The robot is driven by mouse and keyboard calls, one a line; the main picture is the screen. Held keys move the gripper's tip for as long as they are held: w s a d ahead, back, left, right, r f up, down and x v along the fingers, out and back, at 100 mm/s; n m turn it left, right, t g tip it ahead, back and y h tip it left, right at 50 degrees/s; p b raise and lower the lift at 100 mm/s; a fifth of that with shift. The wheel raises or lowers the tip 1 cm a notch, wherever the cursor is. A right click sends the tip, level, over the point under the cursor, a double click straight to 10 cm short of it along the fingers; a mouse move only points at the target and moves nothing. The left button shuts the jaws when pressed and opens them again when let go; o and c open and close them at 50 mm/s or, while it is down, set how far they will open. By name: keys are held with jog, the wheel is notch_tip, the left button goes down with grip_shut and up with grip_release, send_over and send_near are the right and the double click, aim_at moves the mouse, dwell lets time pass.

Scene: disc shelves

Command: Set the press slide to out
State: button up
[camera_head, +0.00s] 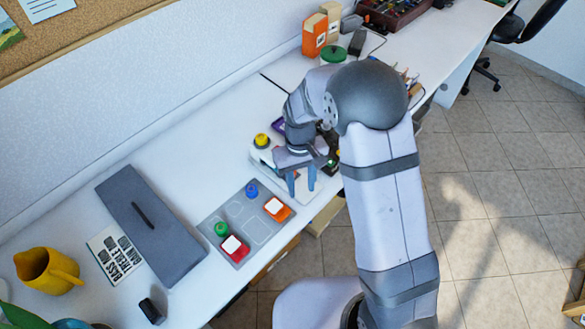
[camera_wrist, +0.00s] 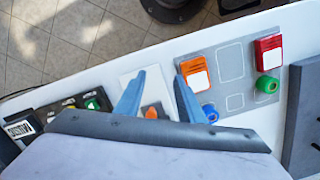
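A white device (camera_head: 264,156) with a yellow knob (camera_head: 262,140) stands under and beside my gripper; I take it to be the press. In the wrist view a pale plate (camera_wrist: 128,79) with an orange round part (camera_wrist: 151,112) lies between and behind my fingers. Which part is the slide, and its position, I cannot make out, as my gripper and wrist hide much of the device. My gripper (camera_head: 301,190) points down over the device's front part. In the wrist view its two blue fingers (camera_wrist: 159,75) are apart, with nothing clearly held between them.
A grey tray (camera_head: 218,215) with orange and red blocks and blue and green round pieces lies left of the device. Beyond it are a dark grey panel with a black handle (camera_head: 143,215) and a yellow jug (camera_head: 47,270). A dark button panel (camera_wrist: 70,112) sits close to my gripper.

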jog(key=shift+n+t+y, duration=0.3)
jog(key=shift+n+t, duration=0.1)
jog(key=shift+t, duration=0.5)
jog(key=w+r, duration=0.1)
jog(key=w, duration=0.1)
jog(key=w+a+r, duration=0.1)
jog(key=w+r, duration=0.1)
jog(key=w, duration=0.1)
jog(key=w+a+r, duration=0.1)
jog(key=w+r, duration=0.1)
jog(key=w, duration=0.1)
jog(key=shift+w+a, duration=0.15)
jog(key=shift+r, duration=0.15)
jog(key=shift+s+n, duration=0.3)
jog(key=shift+n, duration=0.1)
jog(key=shift+f, duration=0.25)
jog(key=shift+f+p, duration=0.8)
jog(key=shift+f, duration=2.6)
grip_shut()
